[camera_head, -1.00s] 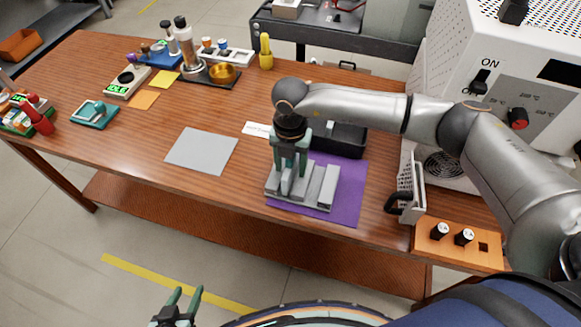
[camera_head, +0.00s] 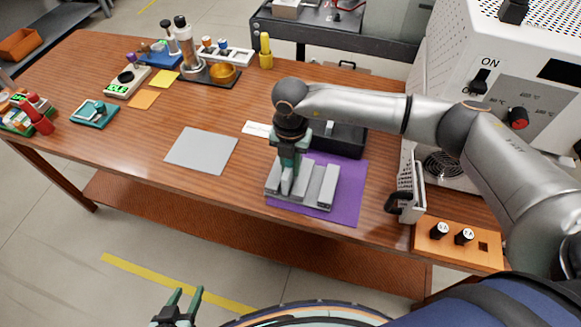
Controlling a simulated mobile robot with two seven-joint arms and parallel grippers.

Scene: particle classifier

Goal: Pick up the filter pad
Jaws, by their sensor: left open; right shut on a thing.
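My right gripper (camera_head: 289,182) reaches down from the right arm over a grey slotted holder (camera_head: 325,188) on the purple mat (camera_head: 349,180). Its green fingers are shut on a small pale grey piece at the holder's left part. This piece seems to be the filter pad, but the fingers hide most of it. I cannot tell whether it is clear of the holder. My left gripper (camera_head: 179,303) is open and empty at the bottom edge, in front of the table and away from the objects.
A black tray (camera_head: 345,138) stands behind the holder. A grey flat sheet (camera_head: 202,150) lies to its left. Table (camera_head: 225,190) is bare around the sheet.

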